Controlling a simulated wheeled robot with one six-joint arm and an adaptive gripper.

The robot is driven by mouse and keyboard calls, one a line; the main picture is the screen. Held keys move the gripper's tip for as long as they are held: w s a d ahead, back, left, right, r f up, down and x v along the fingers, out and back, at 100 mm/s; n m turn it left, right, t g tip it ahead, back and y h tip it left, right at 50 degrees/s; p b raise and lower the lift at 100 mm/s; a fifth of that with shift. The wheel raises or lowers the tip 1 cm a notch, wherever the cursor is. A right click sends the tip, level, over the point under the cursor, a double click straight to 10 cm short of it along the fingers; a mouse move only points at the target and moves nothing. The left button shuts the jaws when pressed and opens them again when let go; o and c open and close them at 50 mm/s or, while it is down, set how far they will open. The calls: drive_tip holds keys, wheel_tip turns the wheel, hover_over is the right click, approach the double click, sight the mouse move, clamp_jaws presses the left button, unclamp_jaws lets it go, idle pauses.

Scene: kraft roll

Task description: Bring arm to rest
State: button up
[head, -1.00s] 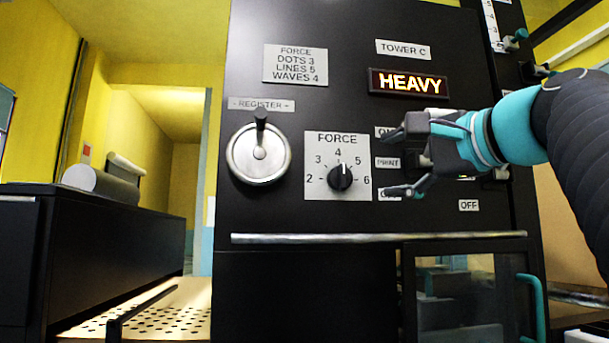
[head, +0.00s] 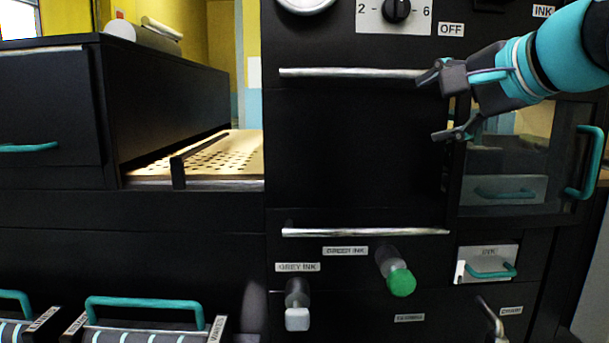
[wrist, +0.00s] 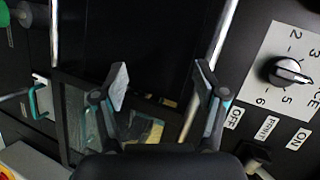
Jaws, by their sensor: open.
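My gripper (head: 436,104) is open and empty at the right in the head view, in front of the black tower's panel. Its upper finger overlaps the right end of the upper silver bar (head: 350,72) in the picture; I cannot tell if they touch. In the wrist view my gripper (wrist: 163,82) shows two spread fingers with nothing between them. The force dial (wrist: 288,72) shows at the right there, beside labels OFF, PRINT and ON. The dial's lower part (head: 397,10) also shows at the top of the head view.
A glass-fronted door with a teal handle (head: 586,163) is right of my gripper. Below are a grey ink knob (head: 297,318), a green ink knob (head: 402,281) and a lower silver bar (head: 365,232). A perforated tray (head: 225,155) sticks out at the left.

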drive_tip(key=s+a+f+n+g+h, duration=0.1)
drive_tip(key=s+f+n, duration=0.3)
drive_tip(key=f, duration=1)
drive_tip(key=s+a+f+n+g+h, duration=0.1)
drive_tip(key=s+f+n+g, duration=0.3)
drive_tip(key=f, duration=1)
drive_tip(key=s+a+f+n+g+h, duration=0.1)
drive_tip(key=s+f+n, duration=0.3)
drive_tip(key=f, duration=1)
drive_tip(key=s+g+h, duration=0.1)
drive_tip(key=s, duration=0.1)
drive_tip(key=shift+s+g+h, duration=0.3)
drive_tip(key=shift+g+h, duration=0.1)
drive_tip(key=shift+a, duration=0.1)
idle(0.5)
